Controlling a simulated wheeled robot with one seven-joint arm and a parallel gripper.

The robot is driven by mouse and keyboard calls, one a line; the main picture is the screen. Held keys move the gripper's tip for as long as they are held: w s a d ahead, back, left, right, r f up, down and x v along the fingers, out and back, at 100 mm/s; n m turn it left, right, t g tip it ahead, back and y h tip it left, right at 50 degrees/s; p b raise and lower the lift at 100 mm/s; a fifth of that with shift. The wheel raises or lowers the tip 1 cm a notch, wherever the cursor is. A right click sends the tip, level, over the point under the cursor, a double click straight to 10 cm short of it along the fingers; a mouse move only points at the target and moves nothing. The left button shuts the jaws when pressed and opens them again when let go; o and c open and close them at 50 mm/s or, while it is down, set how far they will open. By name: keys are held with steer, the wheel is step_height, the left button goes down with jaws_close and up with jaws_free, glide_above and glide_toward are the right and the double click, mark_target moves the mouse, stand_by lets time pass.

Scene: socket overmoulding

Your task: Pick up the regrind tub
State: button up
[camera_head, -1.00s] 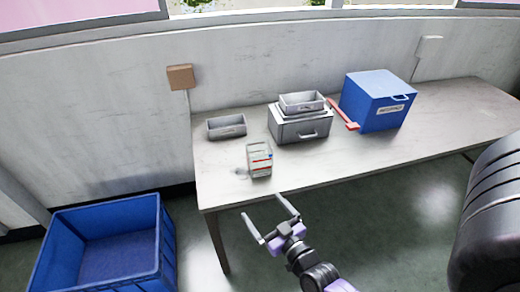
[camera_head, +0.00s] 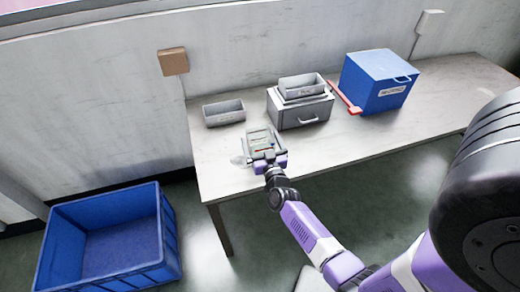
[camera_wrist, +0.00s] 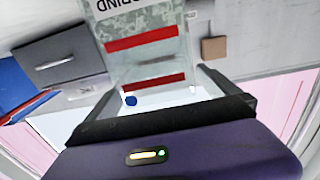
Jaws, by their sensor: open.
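The regrind tub (camera_head: 261,138) stands on the bench near its front left. It is a pale, partly see-through tub with red bands. The wrist view, upside down, shows the tub (camera_wrist: 146,62) close up, with part of a label reading "RIND". My gripper (camera_head: 262,148) is at the tub's front, low over the bench, and partly hides it. In the wrist view my gripper (camera_wrist: 155,84) is open, with one finger to each side of the tub. I cannot tell whether the fingers touch it.
A grey tray (camera_head: 224,112) lies behind the tub. A grey drawer unit (camera_head: 300,112) carries another tray (camera_head: 302,86) to the right. A blue crate (camera_head: 165,235) is on the floor at left.

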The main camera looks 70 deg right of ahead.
mark_target(257, 129)
steer(key=x, duration=0.1)
steer(key=b+x, duration=0.1)
steer(key=x, duration=0.1)
steer(key=b+x, duration=0.1)
steer(key=shift+d+f, duration=0.3)
steer(key=shift+f, duration=0.05)
steer(key=shift+w+d+r, duration=0.1)
steer(key=shift+w+d, duration=0.15)
steer(key=c, duration=2)
steer(key=shift+o, duration=0.2)
steer(key=shift+r, duration=0.1)
